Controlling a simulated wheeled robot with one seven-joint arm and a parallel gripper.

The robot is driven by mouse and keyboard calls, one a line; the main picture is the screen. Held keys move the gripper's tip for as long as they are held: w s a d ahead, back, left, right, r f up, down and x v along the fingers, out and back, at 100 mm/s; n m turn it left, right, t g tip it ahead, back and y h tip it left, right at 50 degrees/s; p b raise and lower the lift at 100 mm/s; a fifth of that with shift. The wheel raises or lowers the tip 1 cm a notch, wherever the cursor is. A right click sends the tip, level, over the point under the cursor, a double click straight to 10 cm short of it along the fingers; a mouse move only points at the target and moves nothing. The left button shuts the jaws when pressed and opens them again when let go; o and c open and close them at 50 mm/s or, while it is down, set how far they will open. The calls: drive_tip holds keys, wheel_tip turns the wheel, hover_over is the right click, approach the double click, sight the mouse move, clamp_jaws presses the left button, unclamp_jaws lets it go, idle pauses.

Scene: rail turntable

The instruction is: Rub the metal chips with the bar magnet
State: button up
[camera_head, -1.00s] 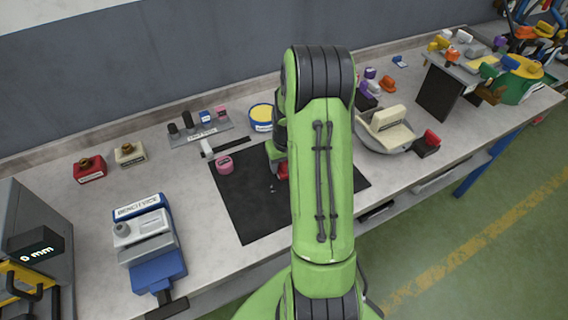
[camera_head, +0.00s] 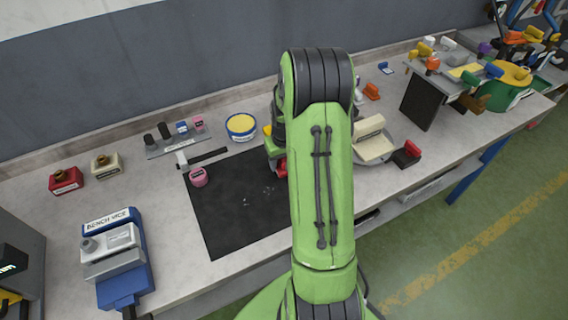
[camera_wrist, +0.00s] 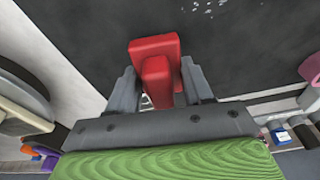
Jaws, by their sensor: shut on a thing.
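My gripper (camera_wrist: 160,80) is shut on a red block, the bar magnet (camera_wrist: 152,46), held between its two grey fingers. A bit of red, likely the magnet (camera_head: 281,168), also shows at the left edge of my arm in the head view. The small pale metal chips (camera_head: 247,202) lie scattered on the black mat (camera_head: 222,225), left of my arm. Some chips (camera_wrist: 200,4) also show at the top edge of the wrist view, beyond the magnet and apart from it. My arm hides part of the mat. I cannot tell the magnet's height above it.
A pink container (camera_head: 198,177) sits on the mat's left edge, near a hammer (camera_head: 203,158). A yellow-topped tin (camera_head: 240,127) stands behind the mat. The bench vice (camera_head: 117,258) is at left. A rounded grey and cream thing (camera_head: 371,148) stands right of my arm.

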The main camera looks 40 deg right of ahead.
drive_tip(key=shift+a+r+p, duration=0.2)
drive_tip(key=shift+r+p, duration=0.1)
drive_tip(key=shift+r, duration=0.3)
drive_tip(key=shift+a+r+p, duration=0.2)
drive_tip(key=shift+r+p, duration=0.05)
drive_tip(key=shift+r, duration=0.3)
drive_tip(key=shift+d+r+p, duration=0.2)
drive_tip(key=shift+r+p, duration=0.35)
drive_tip(key=shift+r, duration=0.2)
drive_tip(key=shift+r+p, duration=0.9)
drive_tip(key=shift+r, duration=0.35)
drive_tip(key=shift+f, duration=0.1)
